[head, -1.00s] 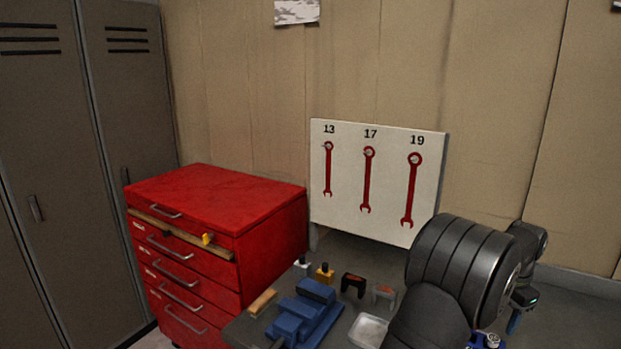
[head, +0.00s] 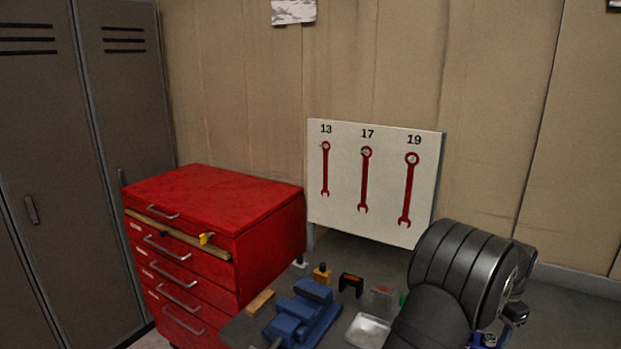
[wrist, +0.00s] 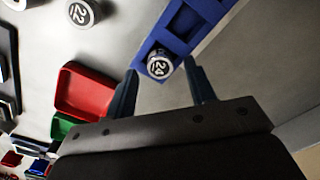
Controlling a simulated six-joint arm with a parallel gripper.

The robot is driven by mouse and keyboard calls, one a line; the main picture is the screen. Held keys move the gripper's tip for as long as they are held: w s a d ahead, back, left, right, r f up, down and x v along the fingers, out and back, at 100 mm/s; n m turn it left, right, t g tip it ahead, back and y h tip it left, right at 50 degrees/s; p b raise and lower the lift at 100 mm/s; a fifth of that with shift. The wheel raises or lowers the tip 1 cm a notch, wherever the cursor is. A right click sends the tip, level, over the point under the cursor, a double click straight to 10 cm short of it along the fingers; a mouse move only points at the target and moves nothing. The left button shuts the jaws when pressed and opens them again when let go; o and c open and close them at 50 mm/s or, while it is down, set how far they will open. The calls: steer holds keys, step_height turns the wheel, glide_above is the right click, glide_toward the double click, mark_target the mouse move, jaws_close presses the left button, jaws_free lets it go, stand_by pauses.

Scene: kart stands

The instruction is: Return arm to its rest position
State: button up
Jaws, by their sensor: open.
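My arm shows at the lower right of the head view as large black rounded links; its end is mostly hidden behind them. In the wrist view my gripper (wrist: 163,84) is open, its two dark blue fingers apart with nothing held between them. Beyond the fingertips, a silver round piece marked 24 (wrist: 159,64) sits at the end of a blue rail or tray (wrist: 205,18) with square pockets. I cannot tell the exact gap between the fingers and that piece.
A red bin (wrist: 84,90) and a green bin (wrist: 64,126) lie left of my gripper. A piece marked 22 (wrist: 82,12) stands farther off. A blue vise (head: 303,315), a pale tray (head: 368,331) and a red drawer cabinet (head: 215,195) are left of my arm. A wrench board (head: 390,190) stands behind.

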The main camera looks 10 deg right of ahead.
step_height(320, 180, up, 2)
steer(key=shift+r, duration=0.15)
steer(key=s+r, duration=0.7)
steer(key=s, duration=0.4)
steer(key=w+a+n, duration=0.2)
steer(key=w+a, duration=0.6)
steer(key=w, duration=0.4)
steer(key=w+a+n, duration=0.3)
steer(key=w+a, duration=0.6)
steer(key=w, duration=0.3)
steer(key=w+a+n, duration=0.1)
steer(key=w+a, duration=0.3)
steer(key=a, duration=0.4)
steer(key=w+a+n, duration=0.1)
steer(key=w+a, duration=0.4)
steer(key=a, duration=0.2)
steer(key=w+a+n, duration=0.2)
steer(key=w+a, duration=0.2)
steer(key=a, duration=0.4)
steer(key=shift+w+a+f, duration=0.35)
steer(key=shift+w, duration=0.05)
